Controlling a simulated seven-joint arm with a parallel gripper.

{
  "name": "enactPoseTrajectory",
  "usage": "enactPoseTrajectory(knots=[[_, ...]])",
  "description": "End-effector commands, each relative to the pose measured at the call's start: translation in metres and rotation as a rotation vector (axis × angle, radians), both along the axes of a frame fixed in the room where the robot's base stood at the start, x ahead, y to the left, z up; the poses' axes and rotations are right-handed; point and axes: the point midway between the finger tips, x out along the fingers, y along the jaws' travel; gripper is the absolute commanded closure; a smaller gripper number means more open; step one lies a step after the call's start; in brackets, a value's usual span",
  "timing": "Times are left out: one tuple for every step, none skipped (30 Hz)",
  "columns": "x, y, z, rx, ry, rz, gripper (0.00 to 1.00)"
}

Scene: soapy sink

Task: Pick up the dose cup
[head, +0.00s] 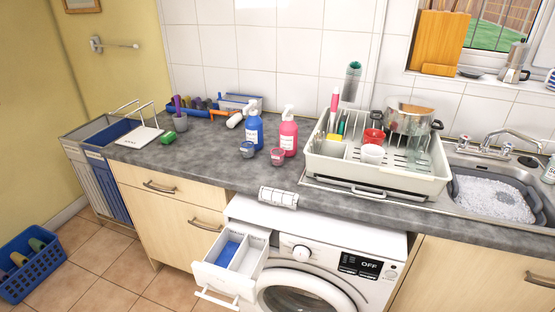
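Two small cups stand on the grey worktop in front of the spray bottles, and either could be the dose cup. One is a small cup with bluish content (248,150), in front of the blue spray bottle (254,130). The other is a small cup with pinkish content (277,157), in front of the pink spray bottle (288,135). Both look upright and apart from each other. My gripper is not in view, and nothing is seen touching either cup.
A cream dish rack (428,185) with a pot, red and white cups stands right of the bottles. A white ribbed object (278,197) lies at the worktop's front edge. Below, the washing machine's drawer (213,276) is open. The worktop left of the cups (200,165) is clear.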

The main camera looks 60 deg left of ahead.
Motion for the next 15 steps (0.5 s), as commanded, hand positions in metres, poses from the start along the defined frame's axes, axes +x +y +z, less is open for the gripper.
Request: enactPoseTrajectory(knots=[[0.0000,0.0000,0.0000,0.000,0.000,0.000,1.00],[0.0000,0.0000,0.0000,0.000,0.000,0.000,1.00],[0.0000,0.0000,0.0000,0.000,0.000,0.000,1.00],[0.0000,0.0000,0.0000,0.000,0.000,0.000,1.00],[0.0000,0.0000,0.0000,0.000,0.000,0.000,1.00],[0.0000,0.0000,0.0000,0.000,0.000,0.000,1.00],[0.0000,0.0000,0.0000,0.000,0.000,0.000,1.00],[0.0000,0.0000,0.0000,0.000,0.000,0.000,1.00],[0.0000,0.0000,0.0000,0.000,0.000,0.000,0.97],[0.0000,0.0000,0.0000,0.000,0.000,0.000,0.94],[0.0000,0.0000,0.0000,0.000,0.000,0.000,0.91],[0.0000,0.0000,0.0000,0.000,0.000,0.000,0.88],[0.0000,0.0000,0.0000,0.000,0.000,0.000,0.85],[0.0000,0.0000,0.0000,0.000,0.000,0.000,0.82],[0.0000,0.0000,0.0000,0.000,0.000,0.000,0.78]])
